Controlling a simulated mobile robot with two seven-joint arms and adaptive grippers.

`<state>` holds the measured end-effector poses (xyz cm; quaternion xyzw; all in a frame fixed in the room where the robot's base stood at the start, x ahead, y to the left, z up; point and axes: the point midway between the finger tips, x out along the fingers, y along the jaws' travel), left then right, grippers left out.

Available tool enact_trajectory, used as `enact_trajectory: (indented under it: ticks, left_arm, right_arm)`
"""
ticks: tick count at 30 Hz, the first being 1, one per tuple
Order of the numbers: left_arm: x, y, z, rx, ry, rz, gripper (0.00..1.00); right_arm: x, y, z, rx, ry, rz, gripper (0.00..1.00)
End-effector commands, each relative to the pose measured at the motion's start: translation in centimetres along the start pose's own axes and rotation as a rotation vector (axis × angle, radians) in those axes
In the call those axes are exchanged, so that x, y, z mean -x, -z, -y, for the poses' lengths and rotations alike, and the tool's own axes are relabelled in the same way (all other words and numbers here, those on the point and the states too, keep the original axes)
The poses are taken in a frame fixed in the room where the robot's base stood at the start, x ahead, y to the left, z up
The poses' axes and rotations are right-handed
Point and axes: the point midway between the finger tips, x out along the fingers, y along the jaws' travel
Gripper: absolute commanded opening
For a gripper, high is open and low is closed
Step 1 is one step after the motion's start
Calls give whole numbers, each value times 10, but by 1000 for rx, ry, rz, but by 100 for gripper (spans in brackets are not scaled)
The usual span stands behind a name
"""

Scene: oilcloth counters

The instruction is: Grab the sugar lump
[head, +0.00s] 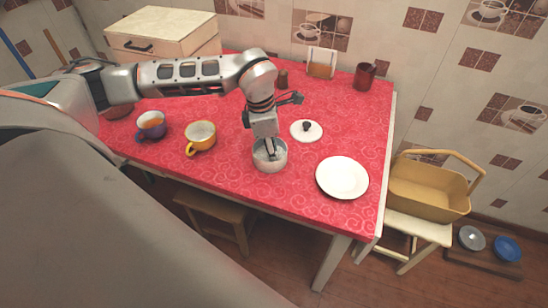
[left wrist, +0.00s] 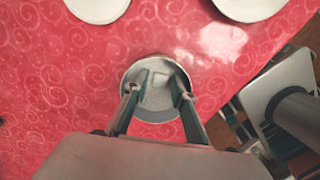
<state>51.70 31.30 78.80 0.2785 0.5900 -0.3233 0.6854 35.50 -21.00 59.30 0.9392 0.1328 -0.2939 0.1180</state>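A grey bowl (head: 270,163) stands near the front edge of the red table. It also shows in the left wrist view (left wrist: 158,115). My left gripper (head: 270,151) points down into the bowl. In the left wrist view its two fingers (left wrist: 158,82) are spread apart, with their tips inside the rim. A pale, squarish shape (left wrist: 156,97) lies in the bowl between the fingers. It looks like the sugar lump, but it blends with the bowl, and contact with the fingers cannot be told. In the head view the lump is hidden. My right gripper is not in view.
A white lid with a dark knob (head: 306,131) lies behind the bowl, and a white plate (head: 342,178) to its right.

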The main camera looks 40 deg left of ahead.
Motion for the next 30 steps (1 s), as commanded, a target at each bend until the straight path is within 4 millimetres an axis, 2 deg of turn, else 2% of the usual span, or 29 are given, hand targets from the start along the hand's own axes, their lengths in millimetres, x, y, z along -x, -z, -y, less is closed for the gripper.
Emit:
enact_trajectory:
  ticks: [2,3,4,14,19,26,30]
  left_arm:
    - [1,0,0,0,0,1,22]
    - [1,0,0,0,0,1,12]
    - [1,0,0,0,0,1,7]
    - [1,0,0,-1,0,1,7]
    - [8,-2,0,-1,-1,3,7]
    - [38,-7,-1,-3,-4,5,7]
    - [69,-12,-1,-1,-5,6,7]
  right_arm:
    - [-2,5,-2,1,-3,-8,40]
    - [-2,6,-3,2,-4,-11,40]
    - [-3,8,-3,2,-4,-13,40]
    - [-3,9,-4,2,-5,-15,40]
    - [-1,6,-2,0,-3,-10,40]
    - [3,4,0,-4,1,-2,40]
    - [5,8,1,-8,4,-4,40]
